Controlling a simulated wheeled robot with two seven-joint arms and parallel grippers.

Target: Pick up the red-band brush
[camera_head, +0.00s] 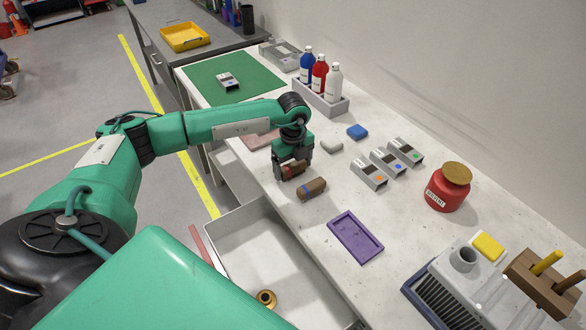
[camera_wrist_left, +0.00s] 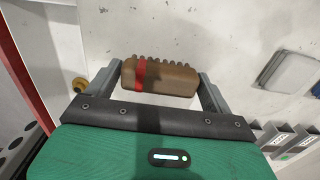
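The brown red-band brush (camera_wrist_left: 165,76) lies across the space between the fingertips of my left gripper (camera_wrist_left: 160,78) in the left wrist view. Its red band is near its left end and a row of bumps runs along its upper edge. The fingers stand wide apart, one at each end of the brush; whether they touch it I cannot tell. In the head view my left gripper (camera_head: 292,170) is low over the white table, its fingers partly hiding the brush. A second brown brush with a blue band (camera_head: 311,189) lies just in front of it. My right gripper is not in view.
A purple tray (camera_head: 350,240), a white block (camera_head: 332,147), a blue block (camera_head: 357,132) and several small grey boxes (camera_head: 369,174) lie nearby. A red solvent jar (camera_head: 447,190) stands at right. Bottles (camera_head: 319,74) stand in a rack behind.

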